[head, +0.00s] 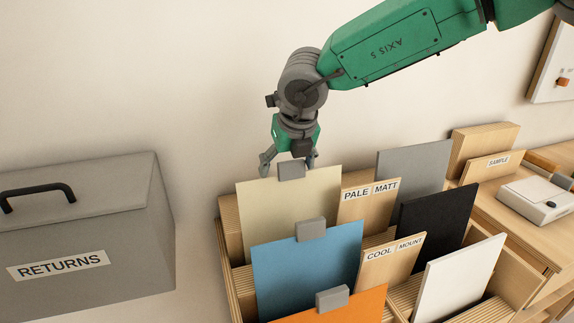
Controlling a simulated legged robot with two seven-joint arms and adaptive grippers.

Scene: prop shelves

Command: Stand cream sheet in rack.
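The cream sheet (278,208) stands nearly upright at the back left of the wooden rack (232,240), with a grey tab (291,170) on its top edge. Its lower edge is hidden behind the blue sheet (305,268). My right gripper (289,166) points down at the cream sheet's top edge. Its fingers are spread, one to each side of the grey tab, with gaps showing. The fingertips are partly hidden by the sheet and tab, so contact cannot be told. My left gripper is out of view.
An orange sheet (345,307) stands in front of the blue one. Dividers read PALE MATT (362,212) and COOL MOUNT (389,265). Grey (413,167), black (436,222) and white (458,280) sheets stand at right. A grey RETURNS box (110,235) is at left, the wall behind.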

